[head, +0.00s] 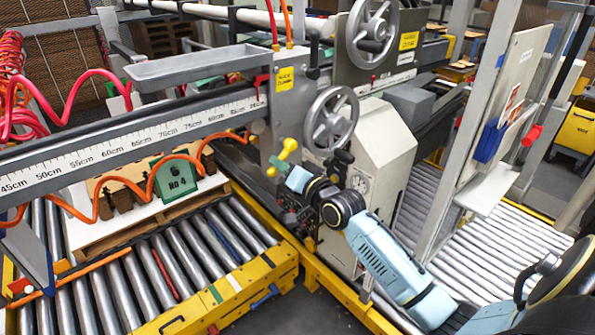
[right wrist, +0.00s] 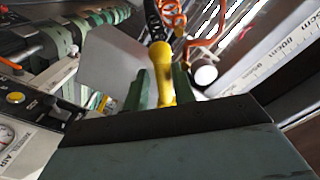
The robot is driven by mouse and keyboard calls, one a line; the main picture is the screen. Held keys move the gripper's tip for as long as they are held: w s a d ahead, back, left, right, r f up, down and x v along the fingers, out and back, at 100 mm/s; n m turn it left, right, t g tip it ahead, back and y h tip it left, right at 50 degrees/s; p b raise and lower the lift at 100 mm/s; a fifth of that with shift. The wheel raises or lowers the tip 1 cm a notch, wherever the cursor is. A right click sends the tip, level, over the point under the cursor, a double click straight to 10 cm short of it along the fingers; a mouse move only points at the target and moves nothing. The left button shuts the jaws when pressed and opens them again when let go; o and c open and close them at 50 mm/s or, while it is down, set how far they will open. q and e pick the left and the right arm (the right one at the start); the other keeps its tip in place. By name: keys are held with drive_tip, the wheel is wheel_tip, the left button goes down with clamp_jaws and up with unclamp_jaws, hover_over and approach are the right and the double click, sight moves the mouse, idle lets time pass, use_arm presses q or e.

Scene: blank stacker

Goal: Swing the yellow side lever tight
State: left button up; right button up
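The yellow side lever (head: 287,150) is on the side of the machine head, below the near handwheel. It slants, with a round knob at its upper end. My right gripper (head: 279,163) reaches it from the lower right. In the right wrist view the lever (right wrist: 161,70) stands between the two green fingers of my right gripper (right wrist: 162,84). The fingers are close on both sides of it and look shut on it, though contact on the left side is hard to see. My left gripper is not in view.
The grey handwheel (head: 331,119) is just above my right gripper. A ruler beam (head: 120,149) runs to the left, with an orange coiled hose (head: 128,183) under it. A roller conveyor (head: 160,260) with a yellow frame lies at the lower left. A white machine housing (head: 375,145) stands to the right.

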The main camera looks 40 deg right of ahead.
drive_tip(key=s+d+f+n+p, duration=0.1)
drive_tip(key=s+d+n+p, duration=0.3)
drive_tip(key=s+n, duration=0.4)
drive_tip(key=shift+s+d+f+n+p, duration=0.2)
drive_tip(key=shift+s+d+n+p, duration=0.15)
drive_tip(key=shift+n+p, duration=0.3)
idle(0.6)
idle(0.5)
drive_tip(key=s+a+f+g+h+b, duration=0.1)
drive_tip(key=s+f+g+b, duration=0.3)
drive_tip(key=f, duration=1.1)
drive_tip(key=s+f+m+g+b, duration=0.1)
drive_tip(key=s+f+g+b, duration=0.15)
drive_tip(key=s+f, duration=0.75)
drive_tip(key=s+a+f+g+h+b, duration=0.1)
drive_tip(key=f+g+b, duration=0.15)
drive_tip(key=f, duration=1.65)
drive_tip(key=s+a+f+n+g+b, duration=0.1)
drive_tip(key=s+a+f+g+b, duration=0.3)
drive_tip(key=s+f, duration=0.8)
drive_tip(key=s+a+f+n+g+b, duration=0.1)
drive_tip(key=s+a+f+g+b, duration=0.3)
drive_tip(key=s, duration=1.3)
drive_tip(key=a+f+b, duration=0.1)
drive_tip(key=a+f, duration=0.3)
drive_tip(key=f, duration=0.3)
drive_tip(key=shift+f+y, duration=0.4)
